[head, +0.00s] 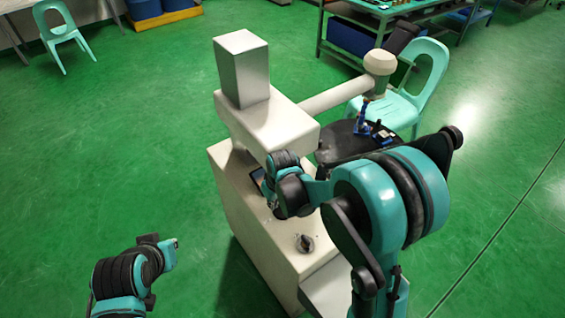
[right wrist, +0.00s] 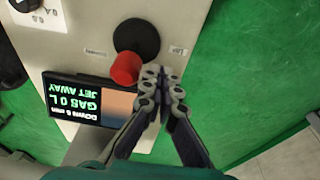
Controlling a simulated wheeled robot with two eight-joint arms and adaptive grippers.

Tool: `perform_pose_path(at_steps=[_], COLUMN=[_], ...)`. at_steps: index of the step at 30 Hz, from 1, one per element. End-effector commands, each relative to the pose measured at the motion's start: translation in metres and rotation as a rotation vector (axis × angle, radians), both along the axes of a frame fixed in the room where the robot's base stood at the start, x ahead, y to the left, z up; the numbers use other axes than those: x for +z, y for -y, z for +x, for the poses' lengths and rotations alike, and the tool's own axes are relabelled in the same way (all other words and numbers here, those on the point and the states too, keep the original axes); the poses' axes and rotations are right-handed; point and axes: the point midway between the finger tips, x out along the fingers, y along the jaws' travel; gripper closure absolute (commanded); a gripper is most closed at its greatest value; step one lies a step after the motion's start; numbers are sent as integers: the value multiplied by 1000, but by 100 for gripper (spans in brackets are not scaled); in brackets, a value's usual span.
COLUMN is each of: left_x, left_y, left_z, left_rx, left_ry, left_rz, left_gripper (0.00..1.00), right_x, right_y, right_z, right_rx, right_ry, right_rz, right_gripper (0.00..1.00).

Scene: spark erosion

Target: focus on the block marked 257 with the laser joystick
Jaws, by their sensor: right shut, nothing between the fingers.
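The joystick (right wrist: 126,68) has a red cap on a round black base, set in the cream machine's panel in the right wrist view. My right gripper (right wrist: 160,76) is shut and empty, its fingertips close beside the red cap; I cannot tell if they touch it. In the head view my right gripper (head: 270,200) is over the panel, partly hidden by its wrist. A lit screen (right wrist: 88,104) shows upside-down text, including "GAS 0 L" and "JET AWAY". Small blue and dark pieces (head: 381,134) are on the round black table; no number is readable. My left gripper (head: 172,244) is at lower left, its fingers unclear.
The cream machine (head: 262,235) has a dark knob (head: 305,243) on its panel and an arm ending in a round head (head: 380,62) above the black table (head: 335,150). A turquoise chair (head: 425,70) stands behind. Green floor lies open at the left.

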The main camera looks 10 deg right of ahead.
Motion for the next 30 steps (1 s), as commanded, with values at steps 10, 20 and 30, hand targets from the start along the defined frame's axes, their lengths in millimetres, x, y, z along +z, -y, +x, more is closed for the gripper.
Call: perform_pose_path(at_steps=[10,20,30], left_x=[22,47,51], left_y=[0,0,0], left_z=[0,0,0], left_rx=[0,0,0], left_ry=[0,0,0], left_rz=[0,0,0], left_gripper=[100,100,100], right_x=[29,63,70], right_y=[0,0,0], right_z=[0,0,0], right_rx=[0,0,0], right_ry=[0,0,0], right_rz=[0,0,0], right_gripper=[100,100,100])
